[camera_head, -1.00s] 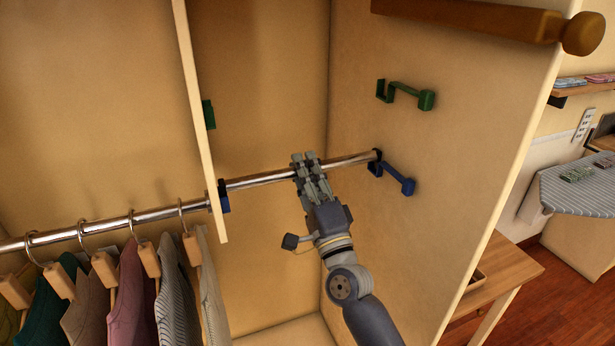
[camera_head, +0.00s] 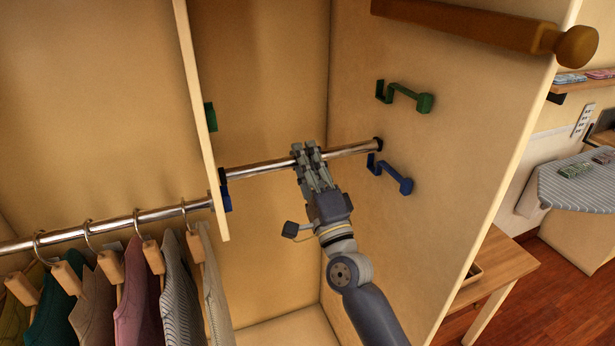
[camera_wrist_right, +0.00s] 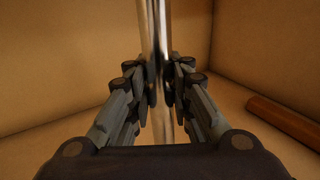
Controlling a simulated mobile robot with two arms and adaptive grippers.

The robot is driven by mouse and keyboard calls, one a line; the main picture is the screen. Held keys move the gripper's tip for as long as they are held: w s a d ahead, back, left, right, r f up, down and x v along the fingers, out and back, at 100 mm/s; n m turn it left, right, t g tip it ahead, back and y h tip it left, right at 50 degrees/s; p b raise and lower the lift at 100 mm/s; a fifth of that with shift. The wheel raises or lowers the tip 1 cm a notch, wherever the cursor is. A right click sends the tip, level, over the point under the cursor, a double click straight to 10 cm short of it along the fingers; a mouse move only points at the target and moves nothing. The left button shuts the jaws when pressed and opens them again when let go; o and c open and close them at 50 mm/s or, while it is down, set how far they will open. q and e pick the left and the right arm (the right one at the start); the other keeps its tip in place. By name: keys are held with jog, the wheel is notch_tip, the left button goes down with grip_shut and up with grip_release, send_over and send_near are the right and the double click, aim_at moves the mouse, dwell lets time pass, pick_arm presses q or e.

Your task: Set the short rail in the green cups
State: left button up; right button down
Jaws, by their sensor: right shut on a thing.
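The short rail (camera_head: 350,151) is a chrome bar spanning the narrow bay between the divider and the right wall. My right gripper (camera_head: 307,152) is shut on it near its middle. In the right wrist view the rail (camera_wrist_right: 156,45) runs between the fingers (camera_wrist_right: 160,88). Its dark right end is a little above the right blue cup (camera_head: 392,176); its left end is near the left blue cup (camera_head: 226,197), partly hidden by the divider. The right green cup (camera_head: 407,97) is higher on the wall, empty. The left green cup (camera_head: 210,117) is mostly hidden. My left gripper is not in view.
The divider's front edge (camera_head: 200,110) stands left of the rail. Beyond it, clothes hang on a longer chrome rail (camera_head: 155,214). A thick wooden bar (camera_head: 470,23) juts out above the right green cup. The space between rail and green cups looks clear.

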jog(key=shift+s+d+r, duration=0.1)
jog(key=shift+s, duration=0.05)
jog(key=s+d+p, duration=0.2)
jog(key=s, duration=0.4)
jog(key=s+d+p, duration=0.1)
jog(key=s+d, duration=0.2)
jog(key=s, duration=0.4)
jog(key=shift+s+d+p, duration=0.25)
jog(key=shift+d+p, duration=0.05)
jog(key=shift+p, duration=0.1)
dwell(0.9)
dwell(0.5)
